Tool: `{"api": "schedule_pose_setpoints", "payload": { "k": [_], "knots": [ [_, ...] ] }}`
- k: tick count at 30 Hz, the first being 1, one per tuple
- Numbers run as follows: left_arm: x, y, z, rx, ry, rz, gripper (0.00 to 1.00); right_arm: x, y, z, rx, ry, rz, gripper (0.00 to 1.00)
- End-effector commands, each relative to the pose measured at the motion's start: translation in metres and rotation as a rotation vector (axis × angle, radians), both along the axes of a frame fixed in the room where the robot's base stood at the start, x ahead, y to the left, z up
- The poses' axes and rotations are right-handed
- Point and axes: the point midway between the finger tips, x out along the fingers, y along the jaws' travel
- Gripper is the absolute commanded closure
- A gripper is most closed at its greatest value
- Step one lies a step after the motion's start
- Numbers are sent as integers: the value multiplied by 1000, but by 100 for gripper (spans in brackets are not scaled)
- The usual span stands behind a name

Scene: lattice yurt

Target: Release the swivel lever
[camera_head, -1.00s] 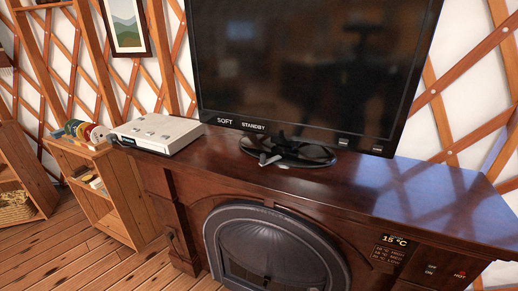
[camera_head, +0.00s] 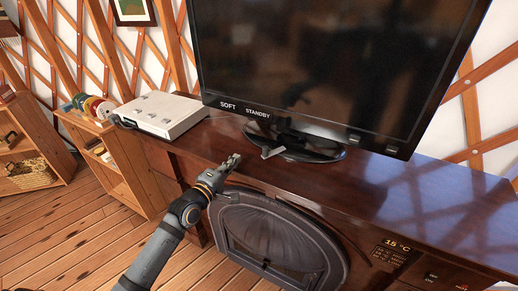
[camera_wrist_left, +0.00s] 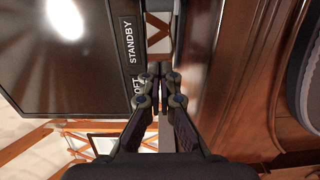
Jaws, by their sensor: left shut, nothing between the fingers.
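The swivel lever (camera_head: 272,152) is a small light-grey bar at the front left of the round black stand (camera_head: 315,152) under the television (camera_head: 330,70). My left gripper (camera_head: 235,158) is shut and empty above the front edge of the cabinet top. In the head view it is a short way left of the lever, with a gap between them. In the left wrist view the closed fingers (camera_wrist_left: 160,75) are in the middle, with the screen's STANDBY label beyond them. I cannot make out the lever there. My right gripper is not in view.
A white box with buttons (camera_head: 163,114) sits on the left of the dark wooden cabinet (camera_head: 400,205). A rounded dark fireplace door (camera_head: 275,245) is in the cabinet front. A small wooden shelf (camera_head: 105,160) stands at left. The cabinet top right of the stand is clear.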

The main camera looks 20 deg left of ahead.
Motion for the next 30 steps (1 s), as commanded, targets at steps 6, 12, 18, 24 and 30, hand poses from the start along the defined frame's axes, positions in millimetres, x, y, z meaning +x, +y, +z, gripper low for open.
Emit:
{"api": "schedule_pose_setpoints", "payload": {
  "k": [6,12,18,24,30],
  "knots": [
    [22,-4,-1,-4,-4,3,100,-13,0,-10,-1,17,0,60],
    [64,-14,0,-5,-2,2,100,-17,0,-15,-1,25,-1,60],
    [98,-27,2,-3,2,-1,100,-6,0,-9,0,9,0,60],
    [81,-50,1,-2,1,0,100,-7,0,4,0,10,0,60],
    [76,-56,0,2,1,1,100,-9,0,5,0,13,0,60]
  ]
}}
